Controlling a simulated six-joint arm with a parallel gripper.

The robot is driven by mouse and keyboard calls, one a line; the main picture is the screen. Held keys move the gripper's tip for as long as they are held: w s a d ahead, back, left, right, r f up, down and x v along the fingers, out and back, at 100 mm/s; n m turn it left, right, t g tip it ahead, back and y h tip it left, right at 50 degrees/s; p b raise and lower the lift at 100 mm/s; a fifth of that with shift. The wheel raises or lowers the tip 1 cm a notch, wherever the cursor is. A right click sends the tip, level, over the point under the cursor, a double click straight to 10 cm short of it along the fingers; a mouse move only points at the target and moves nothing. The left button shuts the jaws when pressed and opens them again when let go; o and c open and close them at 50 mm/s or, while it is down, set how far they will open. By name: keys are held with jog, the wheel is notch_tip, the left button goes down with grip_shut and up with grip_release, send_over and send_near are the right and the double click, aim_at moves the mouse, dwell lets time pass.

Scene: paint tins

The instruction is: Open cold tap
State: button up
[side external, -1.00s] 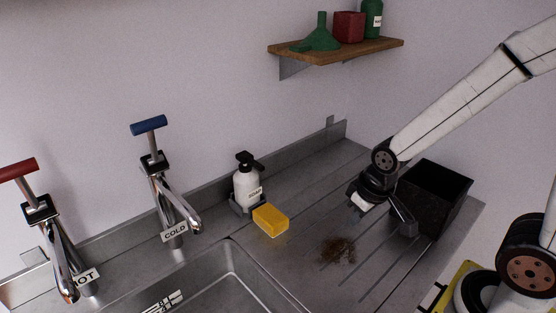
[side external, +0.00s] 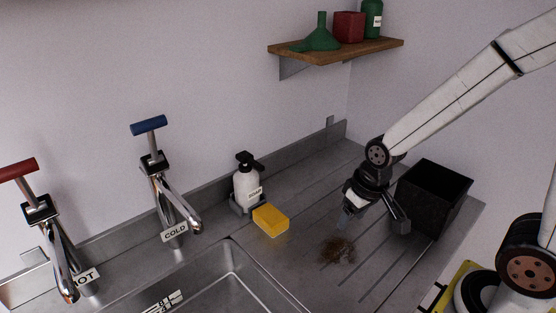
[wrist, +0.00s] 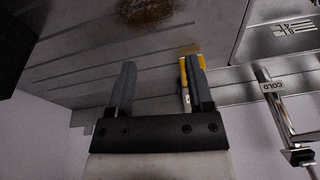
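The cold tap (side external: 168,200) stands behind the sink, with a chrome spout, a "COLD" label and a blue-ended lever handle (side external: 149,125) sticking up. It also shows at the right of the wrist view (wrist: 276,104), where its handle is not clearly visible. The hot tap (side external: 55,245) with a red lever handle is to its left. My gripper (side external: 372,222) is over the draining board at right, well away from the cold tap. In the wrist view my gripper (wrist: 160,80) has its two fingers apart with nothing between them.
A soap bottle (side external: 246,187) and a yellow sponge (side external: 270,220) sit between the cold tap and my gripper. A brown stain (side external: 337,251) marks the draining board. A black box (side external: 436,195) stands at right. A wooden shelf (side external: 335,52) is on the wall above.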

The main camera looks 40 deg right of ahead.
jog(key=w+a+r+m+g+y, duration=0.1)
jog(key=w+a+r+m+y, duration=0.15)
jog(key=w+a+m, duration=0.4)
jog(key=m+g+y, duration=0.1)
jog(key=m+y, duration=1.1)
jog(key=y, duration=0.3)
send_near(165, 119)
jog(key=a, duration=0.3)
jog(key=w+a, duration=0.1)
jog(key=shift+w+a+f, duration=0.1)
jog(key=shift+a+f, duration=0.25)
jog(key=shift+n, duration=0.25)
jog(key=shift+a, duration=3.9)
grip_shut()
